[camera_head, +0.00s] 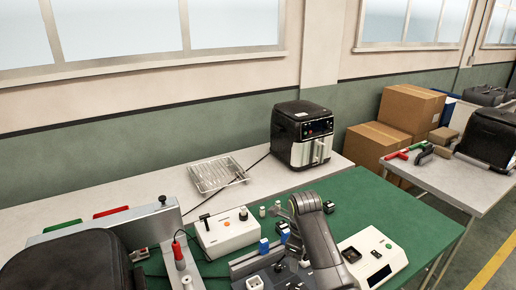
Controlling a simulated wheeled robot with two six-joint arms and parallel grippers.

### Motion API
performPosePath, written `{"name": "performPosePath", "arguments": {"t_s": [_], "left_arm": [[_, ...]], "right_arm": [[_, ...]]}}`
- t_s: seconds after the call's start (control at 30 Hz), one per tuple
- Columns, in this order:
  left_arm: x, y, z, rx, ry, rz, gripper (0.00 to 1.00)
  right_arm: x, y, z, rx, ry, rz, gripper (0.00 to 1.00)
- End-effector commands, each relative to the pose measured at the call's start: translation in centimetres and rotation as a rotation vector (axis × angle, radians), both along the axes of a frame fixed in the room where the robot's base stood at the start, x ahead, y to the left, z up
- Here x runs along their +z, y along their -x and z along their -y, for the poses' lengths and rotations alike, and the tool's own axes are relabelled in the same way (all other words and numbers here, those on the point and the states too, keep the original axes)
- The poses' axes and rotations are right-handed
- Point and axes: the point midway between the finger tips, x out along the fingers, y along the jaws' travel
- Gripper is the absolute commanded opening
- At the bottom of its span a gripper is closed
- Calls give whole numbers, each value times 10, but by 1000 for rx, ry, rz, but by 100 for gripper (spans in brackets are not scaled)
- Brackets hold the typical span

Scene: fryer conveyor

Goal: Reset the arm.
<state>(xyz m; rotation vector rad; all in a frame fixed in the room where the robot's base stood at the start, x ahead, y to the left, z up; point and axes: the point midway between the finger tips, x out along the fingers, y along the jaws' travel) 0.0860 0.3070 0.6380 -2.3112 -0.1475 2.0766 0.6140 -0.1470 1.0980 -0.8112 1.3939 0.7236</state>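A grey arm (318,242) rises from the bottom edge, right of centre, and bends at its top over the green mat. It appears to be my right arm. I cannot make out its gripper fingers clearly among the dark parts beside and below it, so I cannot tell whether they are open or shut. I see no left arm or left gripper in this view.
A green mat (400,215) bears a white control box (227,233), a white device with a display (373,258) and small blue and dark parts. Behind stand a wire rack (217,174) and an air fryer (302,135). Cardboard boxes (410,107) are at right. A black object (65,265) fills the lower left.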

Motion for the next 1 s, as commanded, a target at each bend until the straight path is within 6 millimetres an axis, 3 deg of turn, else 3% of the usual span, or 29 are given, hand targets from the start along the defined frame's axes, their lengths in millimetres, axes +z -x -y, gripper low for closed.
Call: {"name": "performPosePath", "arguments": {"t_s": [0.17,0.3,0.5,0.8,1.0], "left_arm": [[0,0,0,0,0,0,36],[0,0,0,0,1,1,36],[0,0,1,1,1,0,36],[0,0,1,1,1,0,36],[0,0,1,1,1,0,36]], "right_arm": [[-42,38,30,234,3,22,55],[-71,81,57,484,30,50,55],[-98,150,92,851,102,81,55],[-100,263,133,1414,265,71,55],[-84,318,147,1707,360,34,55]]}}
